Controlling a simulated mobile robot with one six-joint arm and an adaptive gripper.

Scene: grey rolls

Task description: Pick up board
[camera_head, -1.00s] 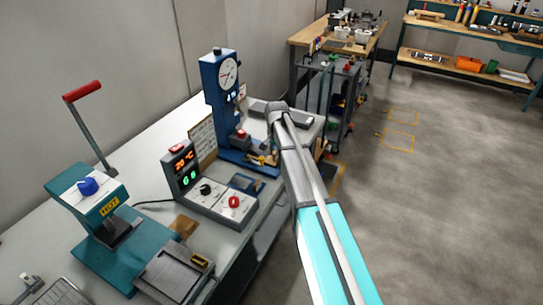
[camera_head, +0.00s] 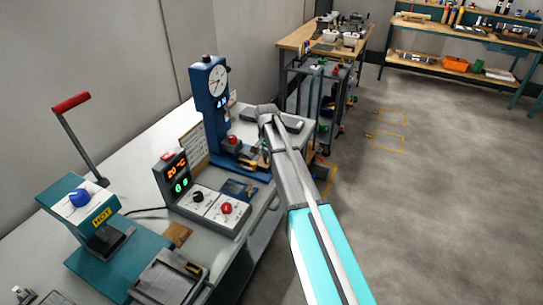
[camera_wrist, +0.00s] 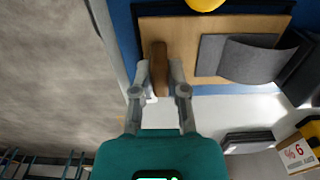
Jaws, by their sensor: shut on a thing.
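In the wrist view the board (camera_wrist: 225,28) is a tan wooden panel lying flat on a blue base, with a grey sheet (camera_wrist: 250,58) curling up on its right part. A brown handle-like strip (camera_wrist: 159,72) stands at its near left side. My gripper (camera_wrist: 159,75) is shut on this strip, one finger on each side. In the head view my arm reaches over the bench to the blue press (camera_head: 213,110); the fingers are hardly visible there, and the board is mostly hidden or too small to make out.
A yellow round part (camera_wrist: 204,4) sits over the board's far edge. A control box with red digits (camera_head: 176,178) and a teal heat press (camera_head: 85,215) stand on the bench to the left. Open floor (camera_head: 420,200) lies to the right.

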